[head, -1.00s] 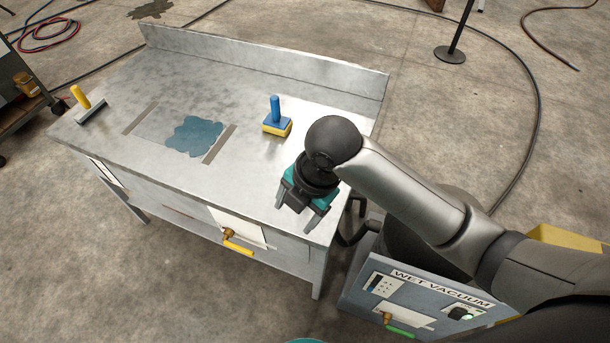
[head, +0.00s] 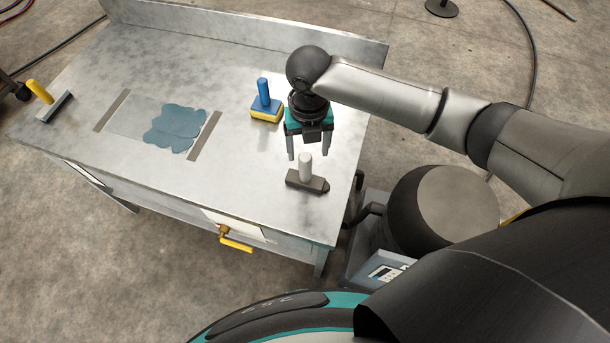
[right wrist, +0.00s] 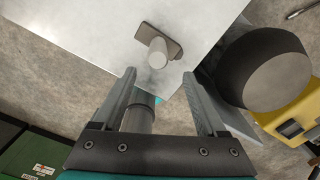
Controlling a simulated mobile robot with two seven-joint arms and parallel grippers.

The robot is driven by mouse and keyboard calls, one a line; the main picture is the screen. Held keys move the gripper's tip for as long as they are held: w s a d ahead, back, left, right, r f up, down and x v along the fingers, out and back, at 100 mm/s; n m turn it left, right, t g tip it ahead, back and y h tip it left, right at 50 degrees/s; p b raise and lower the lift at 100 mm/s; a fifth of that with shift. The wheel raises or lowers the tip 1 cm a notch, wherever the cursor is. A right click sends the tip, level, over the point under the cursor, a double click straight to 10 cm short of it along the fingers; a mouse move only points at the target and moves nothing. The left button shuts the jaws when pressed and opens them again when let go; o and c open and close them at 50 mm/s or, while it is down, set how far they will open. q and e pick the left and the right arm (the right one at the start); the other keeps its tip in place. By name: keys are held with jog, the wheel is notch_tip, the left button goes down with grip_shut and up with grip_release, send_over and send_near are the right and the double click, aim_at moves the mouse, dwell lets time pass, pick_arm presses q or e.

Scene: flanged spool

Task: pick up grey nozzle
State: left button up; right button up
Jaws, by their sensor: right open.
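The grey nozzle has a light grey upright handle (head: 305,168) on a flat dark grey base (head: 308,183). It stands on the metal table (head: 260,190) near its right front corner. My right gripper (head: 308,154) is open and empty just behind the nozzle in the head view, fingers pointing towards it. In the right wrist view the nozzle (right wrist: 158,50) lies beyond the open fingers (right wrist: 165,108), apart from them. My left gripper is not in view.
A blue and yellow block with a blue handle (head: 265,95) stands left of my gripper. A blue puddle (head: 175,130) lies between two grey strips. A yellow-handled squeegee (head: 42,95) is at the far left. The wet vacuum (head: 380,262) stands right of the table.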

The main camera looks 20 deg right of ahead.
aim_at(306, 157)
notch_tip(306, 157, down, 2)
jog(key=shift+f, duration=0.1)
jog(key=shift+w+a+f, duration=0.1)
jog(key=shift+w+f, duration=0.05)
jog(key=shift+f, duration=0.15)
jog(key=f, duration=0.3)
jog(key=shift+w+a+b, duration=0.1)
jog(key=shift+w+b, duration=0.2)
jog(key=shift+w, duration=0.05)
jog(key=shift+f, duration=0.6)
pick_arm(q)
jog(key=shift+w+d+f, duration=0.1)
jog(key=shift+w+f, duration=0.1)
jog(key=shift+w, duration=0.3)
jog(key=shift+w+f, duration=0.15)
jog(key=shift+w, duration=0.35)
pick_arm(e)
jog(key=shift+c, duration=0.3)
grip_shut()
